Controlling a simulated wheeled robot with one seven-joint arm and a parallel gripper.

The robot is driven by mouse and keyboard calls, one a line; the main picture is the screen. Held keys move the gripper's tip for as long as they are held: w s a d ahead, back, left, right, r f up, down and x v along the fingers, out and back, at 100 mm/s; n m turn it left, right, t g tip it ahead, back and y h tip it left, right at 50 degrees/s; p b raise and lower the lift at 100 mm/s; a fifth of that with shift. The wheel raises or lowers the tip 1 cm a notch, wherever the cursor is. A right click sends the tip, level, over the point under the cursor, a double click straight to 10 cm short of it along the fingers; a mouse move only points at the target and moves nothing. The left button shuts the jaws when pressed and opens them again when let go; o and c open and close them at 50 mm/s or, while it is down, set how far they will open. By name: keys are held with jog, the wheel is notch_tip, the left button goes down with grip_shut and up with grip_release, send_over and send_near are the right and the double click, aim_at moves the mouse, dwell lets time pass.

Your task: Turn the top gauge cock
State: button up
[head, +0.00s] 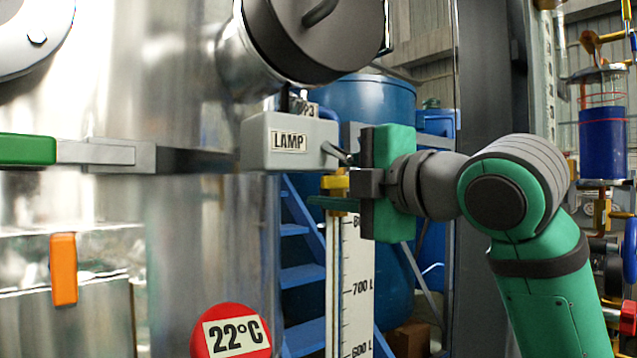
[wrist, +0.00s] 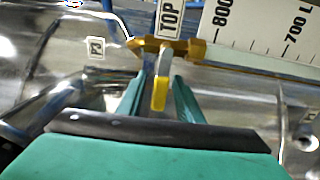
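The top gauge cock (wrist: 178,47) is a brass valve with a yellow lever (wrist: 160,94), beside a label reading TOP (wrist: 170,18) in the wrist view. In the head view the yellow cock (head: 335,183) shows at the upper end of the level gauge, partly hidden by my gripper. My gripper (wrist: 159,88) is open, with one green finger on each side of the yellow lever. Gaps show between the lever and the fingers, and I see no clear contact. In the head view my gripper (head: 325,202) reaches the cock from the right.
A grey LAMP box (head: 255,141) sits just above the cock. The white gauge scale (head: 352,300) runs down below it. A shiny metal vessel (head: 190,240) fills the left, with a red 22°C sign (head: 205,340). Blue steps (head: 302,277) and a blue tank (head: 375,95) stand behind.

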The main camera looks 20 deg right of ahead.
jog(key=shift+x, duration=0.85)
grip_shut()
